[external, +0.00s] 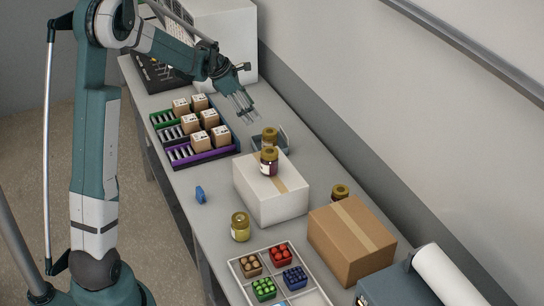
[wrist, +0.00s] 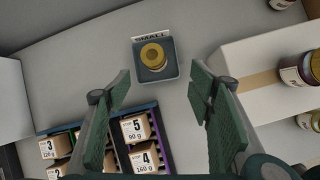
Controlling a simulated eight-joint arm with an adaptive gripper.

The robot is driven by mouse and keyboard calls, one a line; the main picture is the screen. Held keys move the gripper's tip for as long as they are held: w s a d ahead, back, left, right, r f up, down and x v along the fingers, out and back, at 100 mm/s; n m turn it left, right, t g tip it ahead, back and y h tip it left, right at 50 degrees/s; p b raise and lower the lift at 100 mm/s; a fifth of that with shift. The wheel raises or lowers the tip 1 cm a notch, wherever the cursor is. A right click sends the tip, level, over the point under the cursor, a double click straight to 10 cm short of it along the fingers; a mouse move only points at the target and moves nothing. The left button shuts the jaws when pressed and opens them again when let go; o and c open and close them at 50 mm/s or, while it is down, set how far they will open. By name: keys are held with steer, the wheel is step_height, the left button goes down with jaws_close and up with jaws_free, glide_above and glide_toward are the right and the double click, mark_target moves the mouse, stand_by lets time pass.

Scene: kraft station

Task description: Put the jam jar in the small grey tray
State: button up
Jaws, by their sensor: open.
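The small grey tray (external: 283,137) lies behind the white box; in the wrist view its rim (wrist: 174,73) and "SMALL" label show. A gold-lidded jar (external: 270,139) stands upright in it, its lid (wrist: 152,55) seen from above; its contents are hard to tell. Another gold-lidded jar (external: 269,163) with dark contents and a pale label stands on the white box, and shows at the right edge of the wrist view (wrist: 291,76). I cannot tell surely which is jam. My gripper (external: 245,113) is open and empty above the counter, near the tray; its fingers (wrist: 160,85) are apart.
The white box (external: 262,200) stands beside the tray. A yellow jar (external: 240,228), a blue object (external: 200,194), a brown carton (external: 350,240) with a jar (external: 340,191) behind it, and a compartment tray (external: 238,270) lie nearer. Racks with numbered boxes (external: 200,140) stand left.

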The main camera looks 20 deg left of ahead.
steer(key=s+a+r+m+t+y, duration=0.1)
steer(key=s+r+m, duration=0.55)
steer(key=s, duration=0.45)
steer(key=s+a+r+m+t+y, duration=0.15)
steer(key=s+r+m, duration=0.45)
steer(key=s, duration=0.6)
steer(key=s+a+m+y, duration=0.2)
steer(key=s+m, duration=0.9)
steer(key=s, duration=1.2)
steer(key=shift+a+f+t, duration=0.45)
steer(key=shift+a, duration=0.7)
steer(key=shift+o, duration=0.2)
steer(key=shift+s, duration=0.1)
